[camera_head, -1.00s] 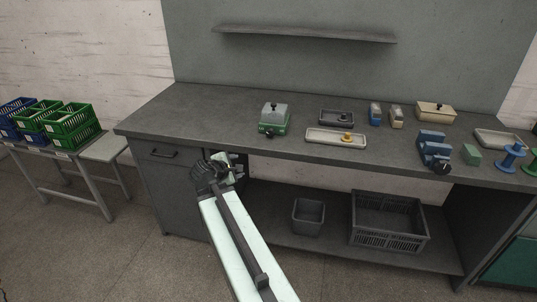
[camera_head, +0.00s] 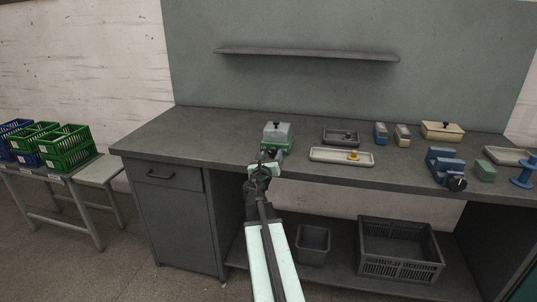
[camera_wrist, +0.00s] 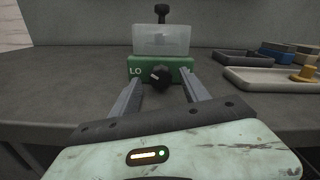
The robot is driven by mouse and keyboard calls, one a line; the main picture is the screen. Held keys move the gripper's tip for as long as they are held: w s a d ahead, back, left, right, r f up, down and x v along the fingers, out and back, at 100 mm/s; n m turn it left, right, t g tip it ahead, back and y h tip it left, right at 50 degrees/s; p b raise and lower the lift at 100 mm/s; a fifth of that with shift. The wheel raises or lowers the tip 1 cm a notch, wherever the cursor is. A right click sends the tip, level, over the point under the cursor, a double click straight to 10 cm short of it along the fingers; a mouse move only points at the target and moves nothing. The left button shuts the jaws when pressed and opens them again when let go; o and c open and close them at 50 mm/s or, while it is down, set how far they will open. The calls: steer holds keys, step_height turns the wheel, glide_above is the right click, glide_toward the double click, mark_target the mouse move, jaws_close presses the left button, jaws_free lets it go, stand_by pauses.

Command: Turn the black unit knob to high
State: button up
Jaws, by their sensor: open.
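A green unit (camera_head: 275,143) with a pale translucent box on top stands near the front edge of the bench, and it fills the upper middle of the wrist view (camera_wrist: 184,62). Its front carries a black knob (camera_wrist: 160,73) with a white mark on the knob's left part. "LO" is printed left of the knob; no label on the right can be read. A second black knob (camera_wrist: 162,11) tops the box. My gripper (camera_head: 267,160) is open in front of the unit. In the wrist view its fingers (camera_wrist: 161,80) stand left and right of the front knob, with no visible contact.
A pale tray (camera_head: 327,154) with a yellow piece and a dark tray (camera_head: 341,136) lie right of the unit. A blue device (camera_head: 445,165) with a black knob (camera_head: 456,184) stands further right. The bench left of the unit is clear. A shelf (camera_head: 305,54) hangs behind.

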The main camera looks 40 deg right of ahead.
steer(key=shift+x, duration=0.8)
steer(key=shift+s, duration=0.1)
jaws_close()
steer(key=shift+m, duration=2.8)
